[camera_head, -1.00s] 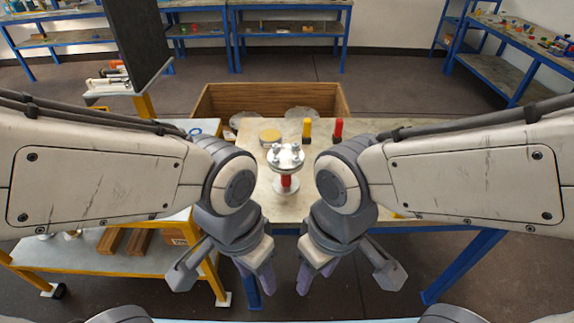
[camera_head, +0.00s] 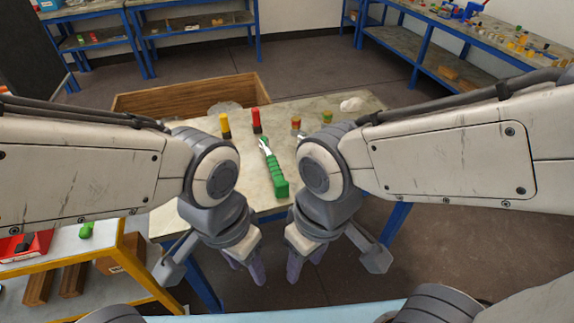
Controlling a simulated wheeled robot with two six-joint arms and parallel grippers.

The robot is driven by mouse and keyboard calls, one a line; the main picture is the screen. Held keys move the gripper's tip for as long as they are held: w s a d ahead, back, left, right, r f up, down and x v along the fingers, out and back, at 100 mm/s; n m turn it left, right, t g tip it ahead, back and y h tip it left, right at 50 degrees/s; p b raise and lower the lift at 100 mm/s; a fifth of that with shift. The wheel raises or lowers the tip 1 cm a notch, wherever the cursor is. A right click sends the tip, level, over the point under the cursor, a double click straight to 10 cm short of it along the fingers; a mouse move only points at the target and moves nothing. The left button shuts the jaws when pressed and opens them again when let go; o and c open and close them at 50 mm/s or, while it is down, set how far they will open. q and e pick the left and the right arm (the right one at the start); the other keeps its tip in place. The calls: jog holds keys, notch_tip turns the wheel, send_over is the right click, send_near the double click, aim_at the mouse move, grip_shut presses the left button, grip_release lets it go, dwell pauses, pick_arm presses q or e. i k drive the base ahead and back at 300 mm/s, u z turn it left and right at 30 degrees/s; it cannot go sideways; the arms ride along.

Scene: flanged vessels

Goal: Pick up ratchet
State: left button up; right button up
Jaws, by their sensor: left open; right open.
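A green-handled tool (camera_head: 273,173) with a silver head, which looks like the ratchet, lies on the worktable (camera_head: 305,110). Its handle points toward me and its head points away. My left gripper (camera_head: 246,270) hangs open and empty in front of the table, nearer to me and left of the handle. My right gripper (camera_head: 305,264) hangs open and empty, nearer to me and right of the handle. Neither gripper touches the tool. My forearms hide parts of the table on both sides.
A yellow item (camera_head: 225,126) and a red item (camera_head: 256,120) stand behind the tool. Small coloured cylinders (camera_head: 296,124) stand to its right. A yellow-framed cart (camera_head: 130,250) is at lower left.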

aim_at(282, 185)
jog(key=u, duration=0.95)
jog(key=i, duration=0.4)
jog(key=z, duration=0.05)
